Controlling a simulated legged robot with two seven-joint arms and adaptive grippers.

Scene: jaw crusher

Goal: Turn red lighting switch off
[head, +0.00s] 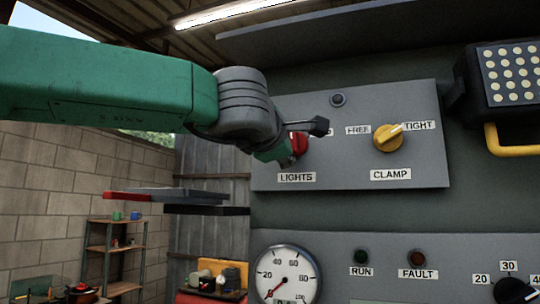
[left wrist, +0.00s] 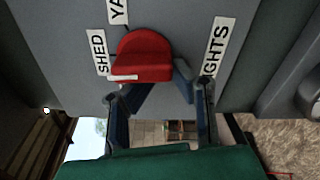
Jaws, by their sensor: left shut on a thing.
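The red lighting switch (head: 299,143) is a round knob on the grey panel, above the LIGHTS label (head: 297,177). It is partly hidden by my left gripper (head: 285,157) in the head view. In the left wrist view the red knob (left wrist: 145,52) sits between the SHED label (left wrist: 99,52) and the LIGHTS label (left wrist: 218,48), with a partly cut-off label beside it. A white mark shows on its lower left edge there. My left gripper (left wrist: 160,97) is shut on the knob, with its dark fingers at the knob's front. My right gripper is in neither view.
A yellow CLAMP knob (head: 388,138) between FREE and TIGHT is right of the red switch. A dark button (head: 338,99) is above. A gauge (head: 287,276) and RUN and FAULT lamps are on the lower panel. A lamp with a yellow handle (head: 510,139) juts out at right.

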